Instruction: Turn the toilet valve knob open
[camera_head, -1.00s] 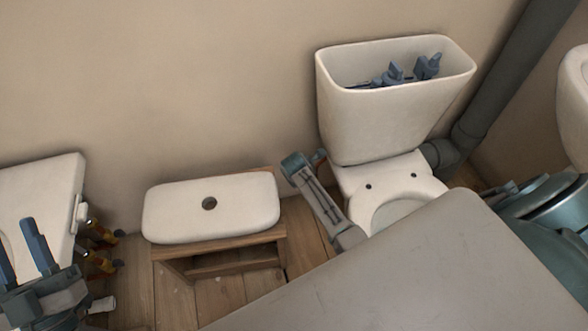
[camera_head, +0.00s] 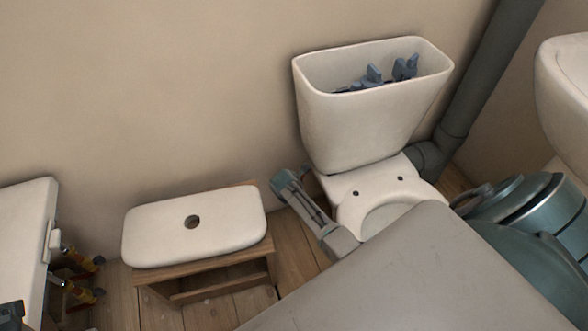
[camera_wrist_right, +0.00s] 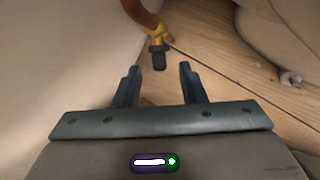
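The toilet valve knob (camera_wrist_right: 157,58) is a small dark grip on a yellow valve body (camera_wrist_right: 157,32) in the right wrist view. My right gripper (camera_wrist_right: 158,72) is open, its two dark fingers apart. The knob appears between and just ahead of the fingertips; I cannot tell whether they touch. In the head view the toilet (camera_head: 362,125) stands at centre right.
A low wooden stool (camera_head: 215,273) carries the white cistern lid (camera_head: 190,228). A white panel (camera_head: 25,235) with yellow and red fittings (camera_head: 82,262) is at the left. A grey pipe (camera_head: 475,90) runs behind the toilet. A white basin (camera_head: 560,90) is at the right.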

